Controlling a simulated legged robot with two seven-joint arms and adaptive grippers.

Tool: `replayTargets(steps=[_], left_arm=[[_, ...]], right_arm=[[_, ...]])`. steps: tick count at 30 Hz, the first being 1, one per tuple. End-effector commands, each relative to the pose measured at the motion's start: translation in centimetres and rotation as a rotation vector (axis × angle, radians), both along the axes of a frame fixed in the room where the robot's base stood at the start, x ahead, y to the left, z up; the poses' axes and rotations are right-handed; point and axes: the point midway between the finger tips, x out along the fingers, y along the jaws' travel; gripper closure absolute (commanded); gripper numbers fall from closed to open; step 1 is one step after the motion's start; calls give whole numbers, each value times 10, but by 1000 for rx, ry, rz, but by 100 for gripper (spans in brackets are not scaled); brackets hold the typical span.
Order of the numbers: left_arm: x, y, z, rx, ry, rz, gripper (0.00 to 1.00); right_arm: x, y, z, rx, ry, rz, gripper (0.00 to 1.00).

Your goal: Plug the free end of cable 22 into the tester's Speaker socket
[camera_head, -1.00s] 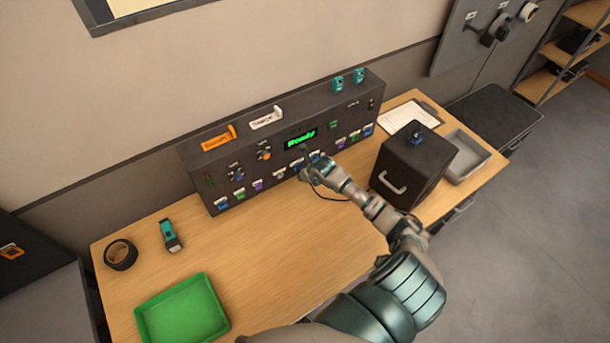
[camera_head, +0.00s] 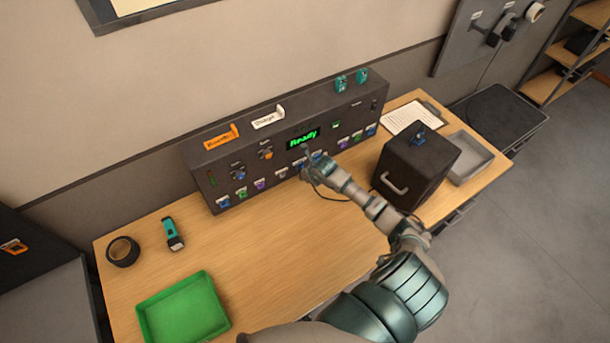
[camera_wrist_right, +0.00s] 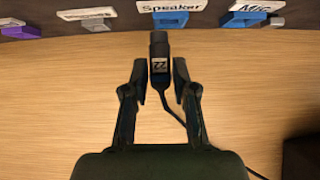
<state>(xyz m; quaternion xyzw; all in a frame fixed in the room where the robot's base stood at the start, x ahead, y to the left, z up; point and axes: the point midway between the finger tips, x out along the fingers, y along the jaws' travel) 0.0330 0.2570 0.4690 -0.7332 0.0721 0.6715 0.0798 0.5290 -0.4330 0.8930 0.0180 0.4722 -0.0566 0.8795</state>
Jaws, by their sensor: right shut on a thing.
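The tester (camera_head: 225,172) is a long dark box at the back of the table, with a green "Ready" display and a row of coloured sockets along its lower front. My right gripper (camera_wrist_right: 159,82) is shut on the black plug of cable 22 (camera_wrist_right: 160,52), whose label reads 22. The plug points at the tester, just short of the blue Speaker socket (camera_wrist_right: 171,19) and slightly left of its middle. The cable hangs from the plug to the right. In the head view my right gripper (camera_head: 306,168) is at the tester's front and hides some sockets. My left gripper is not in view.
The blue Mic socket (camera_wrist_right: 248,18) is right of Speaker; a grey socket (camera_wrist_right: 97,24) is left. A dark handled box (camera_head: 412,172) stands right of my arm. The table's middle is clear.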

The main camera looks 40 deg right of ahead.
Motion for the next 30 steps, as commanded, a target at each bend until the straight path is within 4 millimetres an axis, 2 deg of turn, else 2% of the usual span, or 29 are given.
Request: replayTargets(steps=[5,14,30], left_arm=[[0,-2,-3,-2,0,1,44],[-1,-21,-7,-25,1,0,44],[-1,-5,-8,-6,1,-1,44]], right_arm=[[-1,-5,-3,1,0,0,100],[-1,-7,-3,-4,0,0,100],[-2,-13,-5,-1,0,0,100]])
